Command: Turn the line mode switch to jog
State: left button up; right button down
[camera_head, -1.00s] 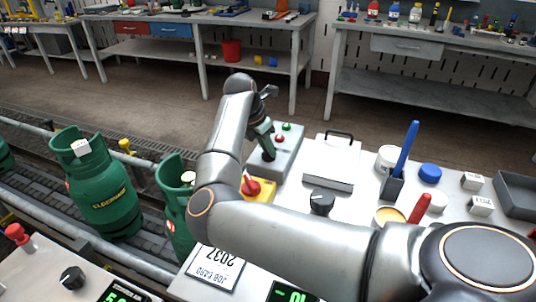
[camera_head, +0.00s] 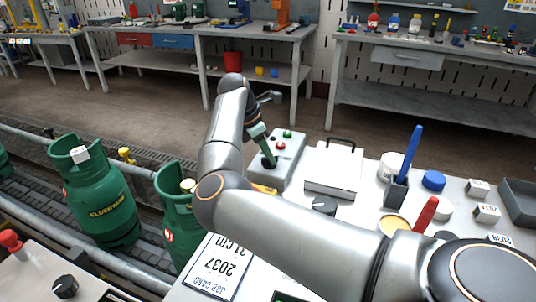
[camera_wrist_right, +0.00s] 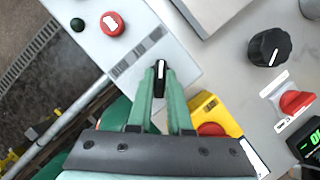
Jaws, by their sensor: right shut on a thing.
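A grey control box (camera_head: 296,150) stands on the bench beside the conveyor, with a green button (camera_head: 287,133) and a red button (camera_head: 280,146) on top. In the right wrist view, a small black selector switch (camera_wrist_right: 160,66) with a white line sits on this box near its edge. My right gripper (camera_wrist_right: 160,82) has its green fingers on both sides of the switch and is shut on it; it also shows over the box in the head view (camera_head: 270,164). The mode lettering cannot be read. My left gripper is out of view.
A yellow plate with a red knob (camera_wrist_right: 211,129) sits close to the gripper. A larger black dial (camera_wrist_right: 270,47) and a red switch (camera_wrist_right: 296,103) are to the right. Green gas cylinders (camera_head: 100,195) stand on the conveyor. A white handled box (camera_head: 333,169) is right of the control box.

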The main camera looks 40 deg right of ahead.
jog(key=shift+r, duration=0.1)
jog(key=c, duration=0.8)
grip_release()
jog(key=shift+c, duration=0.2)
jog(key=v, duration=1.2)
jog(key=shift+r+p, duration=0.2)
jog(key=shift+p, duration=0.2)
jog(key=shift+a, duration=0.1)
